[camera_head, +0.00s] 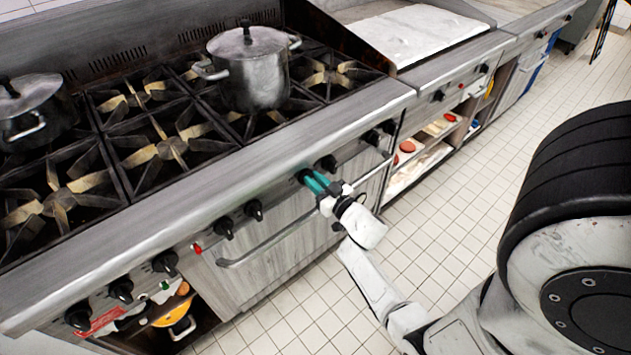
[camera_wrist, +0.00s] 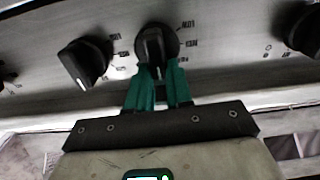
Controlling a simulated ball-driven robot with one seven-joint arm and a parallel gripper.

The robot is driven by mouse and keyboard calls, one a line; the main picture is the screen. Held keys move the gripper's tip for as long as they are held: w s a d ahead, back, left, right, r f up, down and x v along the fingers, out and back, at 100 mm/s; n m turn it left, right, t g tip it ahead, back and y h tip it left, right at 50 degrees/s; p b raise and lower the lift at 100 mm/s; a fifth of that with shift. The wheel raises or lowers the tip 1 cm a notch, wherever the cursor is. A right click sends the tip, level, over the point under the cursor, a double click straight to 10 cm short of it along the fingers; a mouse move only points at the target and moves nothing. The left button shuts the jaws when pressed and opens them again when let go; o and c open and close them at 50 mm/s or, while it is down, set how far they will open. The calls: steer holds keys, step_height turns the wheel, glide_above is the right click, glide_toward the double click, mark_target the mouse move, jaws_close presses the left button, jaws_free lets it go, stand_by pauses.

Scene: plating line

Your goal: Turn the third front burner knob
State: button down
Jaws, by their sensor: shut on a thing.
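A row of black burner knobs runs along the stove's front panel in the head view. My gripper (camera_head: 314,183), with green fingers, reaches the panel right of the middle and is shut on one black knob (camera_wrist: 155,40). In the wrist view the fingers (camera_wrist: 158,72) are on either side of this knob's grip, which stands about upright. Another knob (camera_wrist: 86,62) sits to its left, tilted, and one more (camera_wrist: 301,30) is at the right edge. In the head view the held knob (camera_head: 303,176) is partly hidden by the fingers.
The stove top (camera_head: 165,148) carries black grates, with a lidded steel pot (camera_head: 252,75) at the back and another pot (camera_head: 33,110) at the left. An oven door handle (camera_head: 268,245) sticks out below the knobs. Tiled floor (camera_head: 440,215) is clear in front.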

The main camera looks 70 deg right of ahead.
steer(key=shift+w+a+f+n+b, duration=0.1)
steer(key=shift+a+n+b, duration=0.1)
steer(key=shift+n+b, duration=0.95)
steer(key=shift+w+a+f+n+b, duration=0.15)
steer(key=shift+n+b, duration=0.4)
steer(key=shift+n, duration=1.1)
steer(key=shift+w+a+f+n+b, duration=0.1)
steer(key=shift+a+n+b, duration=0.1)
steer(key=shift+n+b, duration=0.95)
steer(key=shift+n+p, duration=0.3)
steer(key=shift+n, duration=0.15)
steer(key=c, duration=1)
jaws_free()
steer(key=shift+s, duration=0.1)
steer(key=b+v, duration=0.1)
steer(key=v, duration=0.9)
steer(key=shift+s+a+b, duration=0.25)
steer(key=shift+a+b, duration=0.05)
steer(key=shift+b, duration=0.05)
